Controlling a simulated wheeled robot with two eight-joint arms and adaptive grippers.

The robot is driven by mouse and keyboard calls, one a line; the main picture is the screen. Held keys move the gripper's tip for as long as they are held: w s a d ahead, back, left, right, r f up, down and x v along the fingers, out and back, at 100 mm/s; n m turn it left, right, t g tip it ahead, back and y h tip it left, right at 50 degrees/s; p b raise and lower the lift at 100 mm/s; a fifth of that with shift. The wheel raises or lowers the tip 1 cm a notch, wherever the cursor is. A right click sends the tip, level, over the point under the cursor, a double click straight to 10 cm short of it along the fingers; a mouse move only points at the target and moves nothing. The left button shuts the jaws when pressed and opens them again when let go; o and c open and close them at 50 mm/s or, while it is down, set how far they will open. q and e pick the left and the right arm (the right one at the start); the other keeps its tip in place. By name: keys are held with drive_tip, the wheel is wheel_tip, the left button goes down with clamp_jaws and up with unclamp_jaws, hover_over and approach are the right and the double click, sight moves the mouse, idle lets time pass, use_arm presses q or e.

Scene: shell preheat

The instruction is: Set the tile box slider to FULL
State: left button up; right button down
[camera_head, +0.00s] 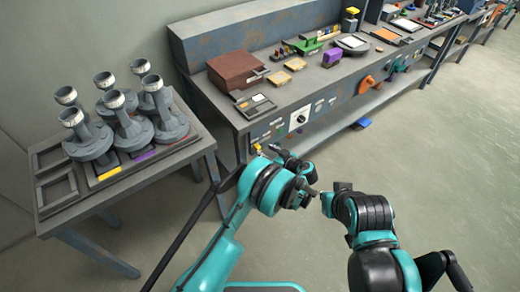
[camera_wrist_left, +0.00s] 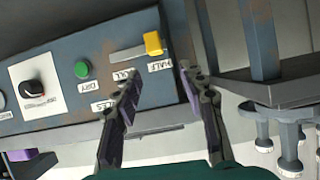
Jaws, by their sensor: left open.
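The tile box is the bench front panel with a yellow slider knob (camera_wrist_left: 153,43), which also shows in the head view (camera_head: 257,147). The knob sits at the right end of its slot (camera_wrist_left: 127,52) in the left wrist view. Small upside-down labels sit beside it; one looks like FULL (camera_wrist_left: 123,75), another near the knob looks like HALF. My left gripper (camera_wrist_left: 159,70) is open and empty, its fingers apart, with the knob just beyond the fingertips. In the head view the left gripper (camera_head: 280,153) is close to the panel. My right arm's gripper is not clear to make out.
A green button (camera_wrist_left: 82,69) and a black dial (camera_wrist_left: 34,90) are on the same panel. A side table (camera_head: 165,172) with several grey shell-like stands is at the left. The bench (camera_head: 225,104) carries a brown box (camera_head: 235,70). Floor at right is clear.

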sight(257, 148)
use_arm(q)
drive_tip(key=w+a+f+b, duration=0.2)
drive_tip(key=w+a+f, duration=0.1)
drive_tip(key=w+f, duration=0.2)
drive_tip(key=shift+w+a+f+b, duration=0.15)
drive_tip(key=shift+w+b, duration=0.05)
drive_tip(key=shift+b, duration=0.1)
clamp_jaws()
